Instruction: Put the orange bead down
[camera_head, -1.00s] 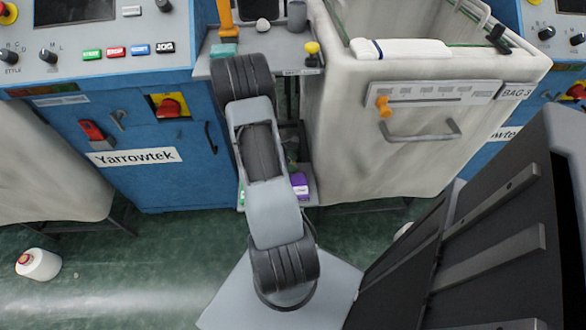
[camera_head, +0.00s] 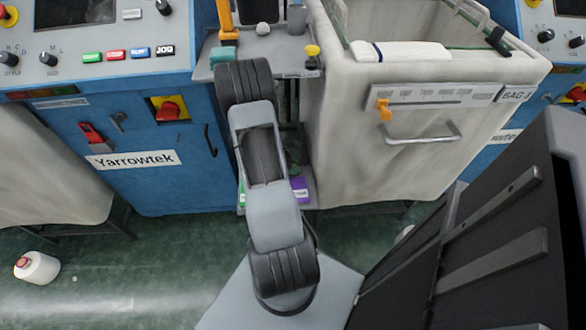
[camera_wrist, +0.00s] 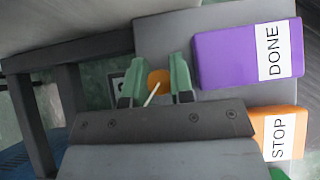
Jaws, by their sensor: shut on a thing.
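The orange bead (camera_wrist: 159,77) shows in the wrist view as a small round orange shape between the two green fingertips of my gripper (camera_wrist: 157,88). The gripper is shut on it. A thin pale stick or pin (camera_wrist: 152,95) slants up to the bead's lower edge. Just right of the fingers lies a purple block marked DONE (camera_wrist: 225,60), and below it an orange block marked STOP (camera_wrist: 259,123). In the head view my arm hides the gripper and bead. The purple block (camera_head: 299,183) shows there beside the arm, low between the machine and the bag.
A blue Yarrowtek cabinet (camera_head: 185,190) stands left of my arm. A large pale bag (camera_head: 340,150) with a handle stands close on the right. A grey shelf (camera_head: 205,68) with small items lies behind the arm. A white yarn cone (camera_head: 38,268) is on the green floor, lower left.

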